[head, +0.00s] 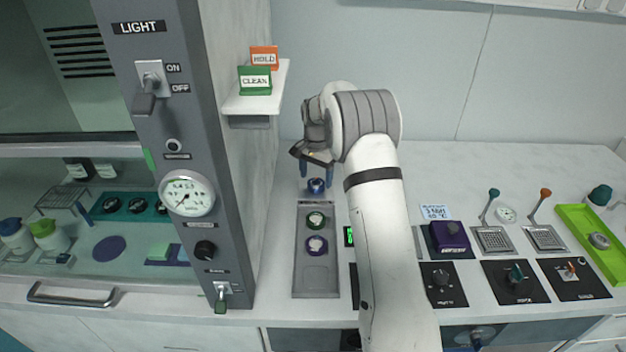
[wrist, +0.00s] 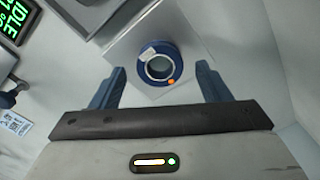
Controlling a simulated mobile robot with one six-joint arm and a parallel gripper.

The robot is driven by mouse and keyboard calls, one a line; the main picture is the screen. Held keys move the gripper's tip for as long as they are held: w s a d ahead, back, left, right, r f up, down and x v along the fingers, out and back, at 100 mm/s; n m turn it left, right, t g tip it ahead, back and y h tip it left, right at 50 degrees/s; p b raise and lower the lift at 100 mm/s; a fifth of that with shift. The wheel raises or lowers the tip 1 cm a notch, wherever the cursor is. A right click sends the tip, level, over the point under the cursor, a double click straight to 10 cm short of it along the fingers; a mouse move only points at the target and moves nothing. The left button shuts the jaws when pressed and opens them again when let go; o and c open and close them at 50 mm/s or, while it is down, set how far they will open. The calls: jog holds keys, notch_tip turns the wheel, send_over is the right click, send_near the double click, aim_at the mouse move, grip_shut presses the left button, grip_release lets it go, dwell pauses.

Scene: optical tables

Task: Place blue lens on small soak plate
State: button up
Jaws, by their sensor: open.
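My gripper (head: 316,177) is open right above the lens. In the wrist view my gripper (wrist: 160,82) has one blue finger on each side of the lens, with gaps visible. Two hatched metal plates (head: 494,240) (head: 546,238) sit at the right below levers; I cannot tell which plate is the small soak plate.
The grey hood post (head: 165,130) and a shelf (head: 256,98) with signs stand to the left. A purple box (head: 449,236) and a green tray (head: 590,240) are to the right.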

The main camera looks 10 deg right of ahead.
aim_at(316, 183)
notch_tip(316, 183, up, 10)
jog(key=s+r+n, duration=0.3)
jog(key=s+r, duration=0.5)
jog(key=s, duration=0.3)
jog(key=s+f+n+t, duration=0.3)
jog(key=s+n, duration=0.3)
jog(key=s, duration=2.4)
jog(key=shift+a+f+b, duration=0.2)
jog(key=shift+a+b, duration=0.1)
jog(key=shift+a, duration=0.15)
